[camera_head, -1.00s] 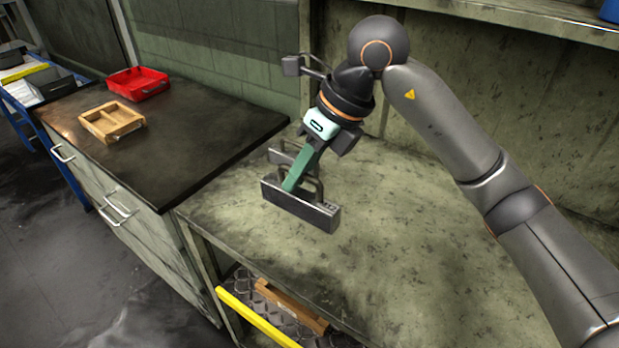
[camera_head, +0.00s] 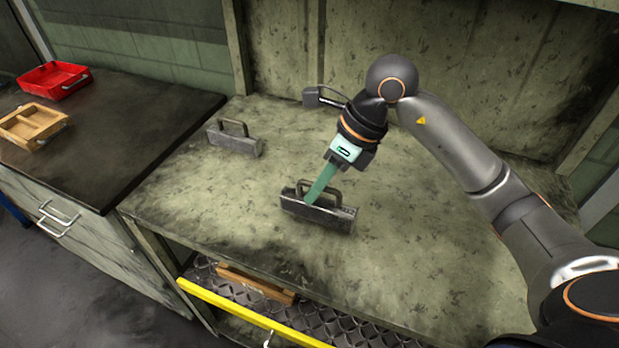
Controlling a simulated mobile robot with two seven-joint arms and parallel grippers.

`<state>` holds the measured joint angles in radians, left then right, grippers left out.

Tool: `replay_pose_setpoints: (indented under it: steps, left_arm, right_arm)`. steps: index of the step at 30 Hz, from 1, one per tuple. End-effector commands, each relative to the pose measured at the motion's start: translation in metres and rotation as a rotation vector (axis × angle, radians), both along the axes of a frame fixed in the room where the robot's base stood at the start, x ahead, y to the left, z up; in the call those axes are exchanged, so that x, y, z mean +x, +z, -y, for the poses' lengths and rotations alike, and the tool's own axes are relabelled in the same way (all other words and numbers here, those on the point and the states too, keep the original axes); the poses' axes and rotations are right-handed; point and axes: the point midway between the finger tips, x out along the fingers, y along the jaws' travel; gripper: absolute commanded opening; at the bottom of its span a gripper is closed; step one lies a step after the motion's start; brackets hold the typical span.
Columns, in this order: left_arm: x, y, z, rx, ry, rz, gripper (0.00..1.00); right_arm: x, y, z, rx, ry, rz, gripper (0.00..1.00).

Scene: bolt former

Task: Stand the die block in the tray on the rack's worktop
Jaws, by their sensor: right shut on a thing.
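My right gripper (camera_head: 312,194) is shut on a dark grey die block (camera_head: 325,213) with a loop handle. It holds the block upright at or just above the rack's worktop (camera_head: 220,205), near its middle. Whether the block's underside touches the worktop cannot be told. A second, similar grey block with a handle (camera_head: 236,143) stands on the worktop, further back and to the left, apart from the held one. My left gripper is not in view.
A red tray (camera_head: 54,82) and a wooden tray (camera_head: 35,124) sit on the dark-topped cabinet (camera_head: 140,130) at left. Below the worktop is a shelf with a yellow front edge (camera_head: 245,311) and a wooden piece (camera_head: 256,284). The worktop's left front is clear.

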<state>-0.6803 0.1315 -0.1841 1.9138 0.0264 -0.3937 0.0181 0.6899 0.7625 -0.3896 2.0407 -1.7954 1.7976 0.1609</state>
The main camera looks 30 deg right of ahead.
Motion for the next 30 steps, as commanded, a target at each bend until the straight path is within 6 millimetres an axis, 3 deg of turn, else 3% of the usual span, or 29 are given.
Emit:
replay_pose_setpoints:
  steps: [9,23,24,30]
  left_arm:
    - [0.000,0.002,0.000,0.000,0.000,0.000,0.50]
    - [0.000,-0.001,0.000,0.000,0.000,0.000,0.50]
    - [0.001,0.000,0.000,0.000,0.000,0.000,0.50]
    - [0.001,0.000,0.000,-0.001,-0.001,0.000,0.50]
  right_arm:
    - [-0.001,-0.028,0.003,0.004,-0.001,0.004,0.00]
    - [-0.001,-0.035,0.004,0.003,0.000,0.007,0.00]
    - [-0.002,-0.037,0.004,-0.002,0.000,-0.001,0.18]
    - [-0.002,-0.037,0.004,-0.001,0.000,-0.001,0.41]
